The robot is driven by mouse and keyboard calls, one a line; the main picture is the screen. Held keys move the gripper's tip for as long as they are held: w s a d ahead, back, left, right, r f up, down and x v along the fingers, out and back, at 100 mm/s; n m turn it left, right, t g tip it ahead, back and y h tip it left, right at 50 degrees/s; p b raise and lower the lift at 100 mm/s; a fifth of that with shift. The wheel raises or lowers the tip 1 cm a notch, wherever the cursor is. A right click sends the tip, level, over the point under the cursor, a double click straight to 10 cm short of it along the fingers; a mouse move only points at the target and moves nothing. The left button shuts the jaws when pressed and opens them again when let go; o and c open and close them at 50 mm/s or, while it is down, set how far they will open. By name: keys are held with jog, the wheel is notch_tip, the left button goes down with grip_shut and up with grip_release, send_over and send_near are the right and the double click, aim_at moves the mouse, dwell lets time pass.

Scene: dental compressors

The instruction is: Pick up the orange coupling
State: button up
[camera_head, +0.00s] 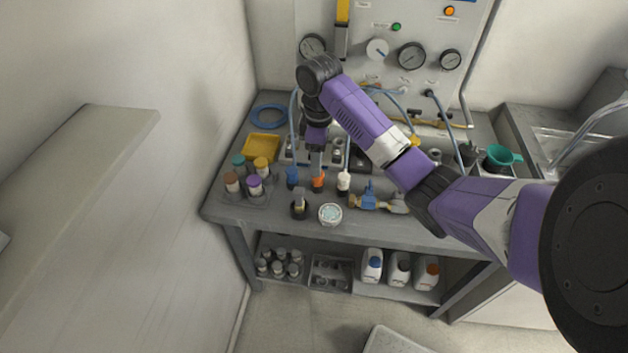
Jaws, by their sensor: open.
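The orange coupling (318,184) stands on the grey workbench (270,220), between a blue coupling (292,178) on its left and a white one (344,181) on its right. My gripper (317,172) points down directly over the orange coupling, with its fingertips close to the coupling's top. The gripper is open. The fingers are small here and partly cover the coupling's upper part, so I cannot tell whether they touch it or straddle it.
A rack of capped bottles (254,187) stands to the left. A dark cup (299,209), a white round container (330,214) and a blue-handled valve (369,198) sit in front. A gauge panel (385,50) rises behind. Hoses hang near the gripper.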

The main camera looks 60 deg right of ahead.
aim_at(318, 181)
jog(key=shift+w+f+p, duration=0.1)
jog(key=shift+f+p, duration=0.6)
jog(key=shift+f, duration=2.9)
jog(key=shift+d, duration=0.1)
grip_shut()
